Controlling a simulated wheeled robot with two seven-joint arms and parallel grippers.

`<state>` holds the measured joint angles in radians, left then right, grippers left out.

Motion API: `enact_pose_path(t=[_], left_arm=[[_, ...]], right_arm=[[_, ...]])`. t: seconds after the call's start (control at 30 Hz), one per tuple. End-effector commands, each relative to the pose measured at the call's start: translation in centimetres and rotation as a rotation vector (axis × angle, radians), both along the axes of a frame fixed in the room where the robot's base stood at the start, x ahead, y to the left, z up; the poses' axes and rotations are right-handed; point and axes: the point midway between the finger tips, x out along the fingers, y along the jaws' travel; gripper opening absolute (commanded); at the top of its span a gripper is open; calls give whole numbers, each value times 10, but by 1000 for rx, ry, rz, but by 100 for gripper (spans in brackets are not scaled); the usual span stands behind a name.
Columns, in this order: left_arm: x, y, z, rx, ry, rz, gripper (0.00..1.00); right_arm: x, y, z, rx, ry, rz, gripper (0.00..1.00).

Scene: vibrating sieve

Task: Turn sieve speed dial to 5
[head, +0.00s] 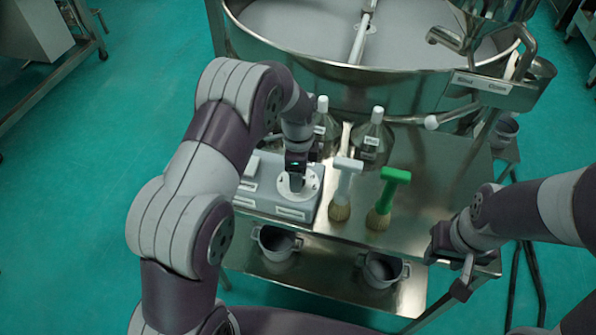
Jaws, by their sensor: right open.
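The speed dial (313,184) is a pale round disc on top of a grey control box (255,199) at the left end of the steel table. My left gripper (296,182) points down at the middle of the dial. It covers the dial's centre, and I cannot tell whether its fingers are closed on a knob. The dial's numbers are too small to read. The large round steel sieve (400,92) stands behind the table. My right gripper (456,270) is open and empty at the table's front right edge, apart from the dial.
A white-handled brush (345,185) and a green-handled brush (390,190) stand right of the box. Two clear bottles with white caps, including the right one (373,138), stand behind them. Two metal pots (277,243) (382,270) sit on the lower shelf. The table's right part is clear.

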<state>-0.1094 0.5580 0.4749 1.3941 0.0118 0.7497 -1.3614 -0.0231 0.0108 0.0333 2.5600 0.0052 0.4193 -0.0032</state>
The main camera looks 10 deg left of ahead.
Motion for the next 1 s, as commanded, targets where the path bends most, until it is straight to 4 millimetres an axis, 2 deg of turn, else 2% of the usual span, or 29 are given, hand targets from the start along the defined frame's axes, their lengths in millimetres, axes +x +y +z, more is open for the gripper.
enact_pose_path(t=[0.17, 0.3, 0.37, 0.47, 0.6, 1.0], left_arm=[[3, 0, 31, 0, -7, 0, 67], [4, 1, 73, 0, -7, 0, 67], [4, 1, 101, -1, -3, 0, 67], [4, 1, 118, -1, -3, 0, 67], [5, 1, 127, 0, -2, 0, 67], [5, 1, 125, -1, -3, 0, 67]], right_arm=[[0, 0, -14, 0, 0, 0, 43], [0, 0, -16, 0, 0, 0, 43], [0, 0, 8, 0, 1, 0, 43], [0, 0, 24, 0, -1, 0, 43], [0, 0, 31, 0, 0, 0, 43], [0, 0, 29, 0, 0, 0, 43]])
